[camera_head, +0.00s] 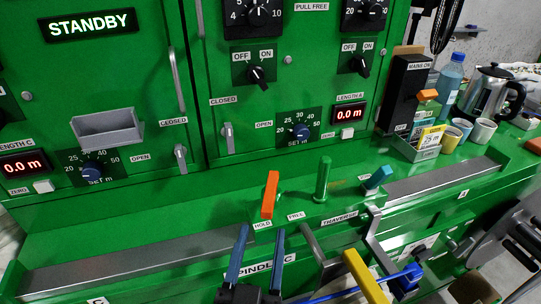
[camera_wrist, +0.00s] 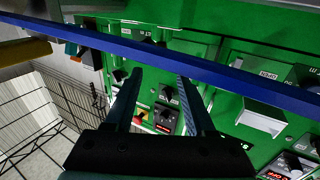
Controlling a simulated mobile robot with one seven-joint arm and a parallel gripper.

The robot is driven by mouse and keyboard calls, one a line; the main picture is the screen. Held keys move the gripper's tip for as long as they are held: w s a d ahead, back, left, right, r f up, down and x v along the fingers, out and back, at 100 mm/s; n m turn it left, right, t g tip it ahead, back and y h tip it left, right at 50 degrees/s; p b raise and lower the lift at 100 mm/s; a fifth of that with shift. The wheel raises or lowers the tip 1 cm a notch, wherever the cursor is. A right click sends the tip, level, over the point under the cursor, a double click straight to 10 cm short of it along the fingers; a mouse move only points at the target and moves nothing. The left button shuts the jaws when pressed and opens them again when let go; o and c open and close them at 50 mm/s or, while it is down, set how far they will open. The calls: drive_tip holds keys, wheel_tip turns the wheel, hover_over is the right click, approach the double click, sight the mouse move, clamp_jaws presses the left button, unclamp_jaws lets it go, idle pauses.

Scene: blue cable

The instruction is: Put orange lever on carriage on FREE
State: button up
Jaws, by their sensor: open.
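The orange lever (camera_head: 269,195) stands on the green carriage ledge in the head view, nearly upright, its top leaning slightly right. Its foot is by the HOLD label (camera_head: 263,225); the FREE label (camera_head: 296,216) is to its right. My gripper (camera_head: 261,230) is open and empty, its two blue-grey fingers just below the lever in the picture. I cannot tell the distance in depth. In the wrist view the open fingers (camera_wrist: 160,76) point at the green panel, and I cannot make out the lever there.
A green post (camera_head: 322,179) and a blue lever (camera_head: 378,177) stand right of the orange lever. A grey crank (camera_head: 374,231) and a yellow bar (camera_head: 365,276) are lower right. A blue cable (camera_wrist: 230,72) crosses the wrist view. Cups and a kettle (camera_head: 490,90) stand far right.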

drive_tip(key=p, duration=0.4)
approach(274, 172)
drive_tip(key=w, duration=0.6)
drive_tip(key=shift+d+f, duration=0.1)
drive_tip(key=shift+d, duration=0.3)
clamp_jaws()
idle(1.0)
